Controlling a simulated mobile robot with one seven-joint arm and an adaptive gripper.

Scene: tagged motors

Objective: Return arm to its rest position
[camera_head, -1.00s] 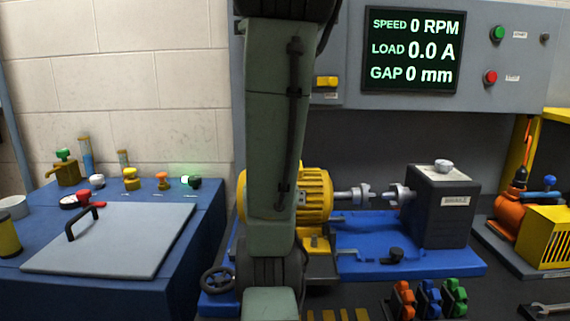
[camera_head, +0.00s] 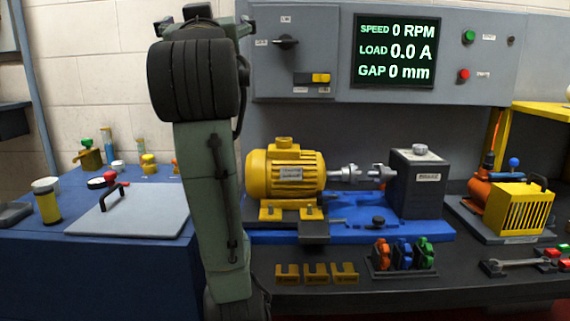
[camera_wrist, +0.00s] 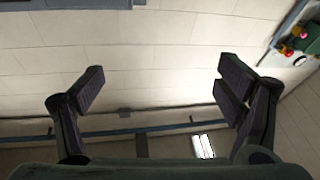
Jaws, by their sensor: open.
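My arm (camera_head: 210,195) stands upright in the head view, left of the yellow motor, with its elbow joint high in front of the wall. My gripper (camera_wrist: 162,86) shows in the wrist view with its two dark fingers wide apart and nothing between them. It faces a pale tiled surface and is clear of all objects. My gripper cannot be made out in the head view. The yellow motor (camera_head: 285,170) sits on a blue base (camera_head: 350,228), in line with a dark grey block (camera_head: 417,185).
A control panel with a screen (camera_head: 395,50) reads 0 RPM, 0.0 A and 0 mm. A blue bench (camera_head: 60,250) with a grey lid (camera_head: 140,213) is at left.

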